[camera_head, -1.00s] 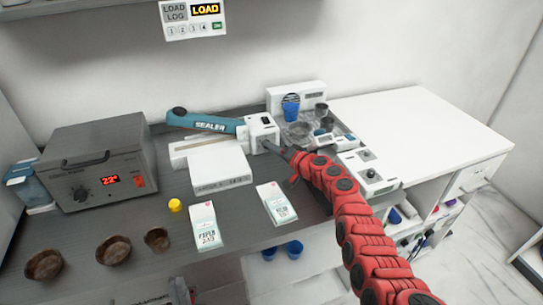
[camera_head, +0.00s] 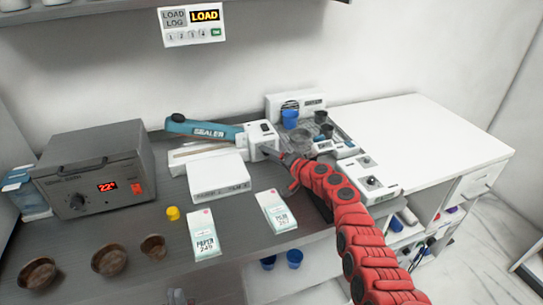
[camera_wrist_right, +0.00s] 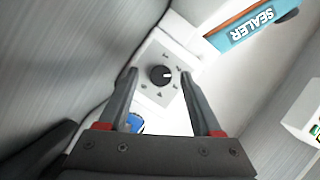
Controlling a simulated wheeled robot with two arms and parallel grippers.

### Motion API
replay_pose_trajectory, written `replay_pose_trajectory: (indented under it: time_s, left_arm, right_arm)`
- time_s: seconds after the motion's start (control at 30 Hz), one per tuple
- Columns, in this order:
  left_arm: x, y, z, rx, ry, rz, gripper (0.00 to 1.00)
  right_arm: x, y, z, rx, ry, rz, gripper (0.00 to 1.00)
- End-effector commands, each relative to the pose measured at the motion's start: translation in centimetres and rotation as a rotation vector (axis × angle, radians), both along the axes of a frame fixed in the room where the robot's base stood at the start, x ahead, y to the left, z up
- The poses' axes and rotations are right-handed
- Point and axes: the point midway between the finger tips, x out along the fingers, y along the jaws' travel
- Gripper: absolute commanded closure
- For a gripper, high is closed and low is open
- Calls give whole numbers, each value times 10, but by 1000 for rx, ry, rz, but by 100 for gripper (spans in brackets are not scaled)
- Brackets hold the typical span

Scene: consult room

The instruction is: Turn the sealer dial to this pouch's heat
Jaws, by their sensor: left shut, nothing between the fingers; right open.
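The sealer (camera_head: 262,136) is a white box with a blue arm (camera_head: 205,128) lettered SEALER, at the back of the bench. Its black dial (camera_wrist_right: 161,75) with a light pointer mark shows in the right wrist view, on a white panel with small marks around it. My right gripper (camera_head: 272,154) is at the sealer's front; it is open, its fingertips (camera_wrist_right: 158,78) on either side of the dial, contact unclear. Two pouches lie on the bench: one reads PAPER (camera_head: 204,238) with a number like 245; the other (camera_head: 277,212) has blurred print. My left gripper (camera_head: 178,297) barely shows at the bottom edge, shut and empty.
A grey heater box (camera_head: 95,175) with a red display stands left. A yellow cap (camera_head: 173,213) and brown bowls (camera_head: 109,259) are on the bench. A white box (camera_head: 219,178) sits before the sealer. A tray of cups (camera_head: 318,140) and a device (camera_head: 370,180) stand right.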

Motion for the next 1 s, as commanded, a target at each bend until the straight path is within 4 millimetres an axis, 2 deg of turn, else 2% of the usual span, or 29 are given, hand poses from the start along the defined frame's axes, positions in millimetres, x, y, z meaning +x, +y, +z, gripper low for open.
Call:
replay_pose_trajectory:
  time_s: [0.17,0.37,0.47,0.67,1.0]
  left_arm:
    - [0,0,2,0,0,0,100]
    - [0,0,15,0,0,0,100]
    - [0,0,24,0,0,0,100]
    - [0,0,27,0,0,0,100]
    - [0,0,21,0,0,0,100]
  right_arm:
    - [-1,-1,0,0,0,1,34]
    - [-13,-10,6,3,-3,2,34]
    - [-23,-21,10,3,-2,-4,34]
    - [-44,-37,12,1,-4,-4,34]
    - [-84,-72,18,0,-4,-3,34]
